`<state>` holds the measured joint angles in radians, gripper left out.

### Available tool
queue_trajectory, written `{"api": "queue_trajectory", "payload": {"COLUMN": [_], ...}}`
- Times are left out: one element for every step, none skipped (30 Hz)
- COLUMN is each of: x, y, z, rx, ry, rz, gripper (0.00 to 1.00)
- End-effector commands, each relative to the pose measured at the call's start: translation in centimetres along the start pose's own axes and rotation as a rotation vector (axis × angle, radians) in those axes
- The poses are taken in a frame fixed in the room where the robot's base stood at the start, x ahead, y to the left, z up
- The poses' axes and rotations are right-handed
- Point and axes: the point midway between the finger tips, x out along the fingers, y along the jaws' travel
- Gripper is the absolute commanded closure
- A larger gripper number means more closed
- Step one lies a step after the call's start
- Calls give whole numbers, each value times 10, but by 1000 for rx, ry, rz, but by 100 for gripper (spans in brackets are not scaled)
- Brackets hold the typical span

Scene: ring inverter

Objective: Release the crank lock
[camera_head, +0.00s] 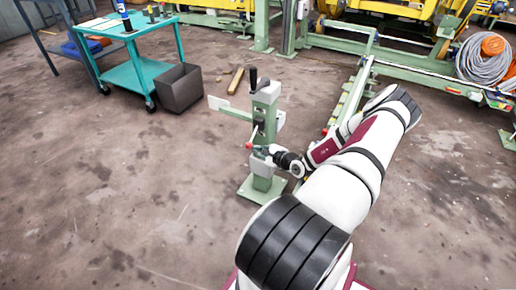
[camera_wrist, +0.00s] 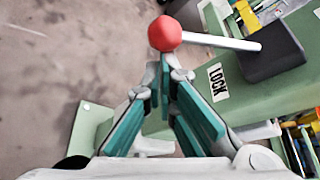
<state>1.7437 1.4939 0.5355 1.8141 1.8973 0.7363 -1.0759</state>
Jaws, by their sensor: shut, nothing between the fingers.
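The crank lock is a white lever (camera_wrist: 222,42) with a red ball knob (camera_wrist: 165,33), set in a dark block (camera_wrist: 272,55) on a green post. A "LOCK" label (camera_wrist: 217,82) is on the post below the lever. My gripper (camera_wrist: 164,66) is shut and empty, its fingertips together right at the lower side of the red knob. I cannot tell whether they touch it. In the head view the red knob (camera_head: 249,145) shows at the left of the green post (camera_head: 266,112), and my gripper (camera_head: 266,150) is in front of the post. A black crank handle (camera_head: 252,77) stands upright at the post's top.
A teal cart (camera_head: 142,73) and a dark open bin (camera_head: 180,88) stand at the upper left. A wood piece (camera_head: 236,80) lies behind the post. Green rails and yellow machinery (camera_head: 375,12) lie behind and to the right. The floor at the left is clear.

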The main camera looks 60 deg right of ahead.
Motion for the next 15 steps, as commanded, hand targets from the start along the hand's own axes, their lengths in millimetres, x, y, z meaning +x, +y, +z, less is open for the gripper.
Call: {"api": "queue_trajectory", "payload": {"x": [-2, -3, -4, -5, -6, -8, -9, -10, -12, -13, -14, -16, -17, -18, -19], "y": [-2, -2, -2, -2, -3, -3, -3, -4, -4, -4, -5, -5, -6, -7, -8], "z": [6, 8, 10, 12, 14, 18, 20, 23, 26, 28, 31, 34, 36, 38, 41], "rx": [17, 32, 54, 73, 94, 123, 147, 173, 207, 232, 258, 291, 317, 342, 375], "ry": [-2, -2, -2, -2, -2, -1, -2, -2, -1, -2, -1, -1, -2, -1, -1], "rz": [12, 20, 33, 42, 52, 68, 80, 92, 109, 122, 134, 151, 163, 175, 192], "gripper": [100, 100, 100, 100, 100, 100, 100, 100, 100, 100, 100, 100, 100, 100, 100]}}
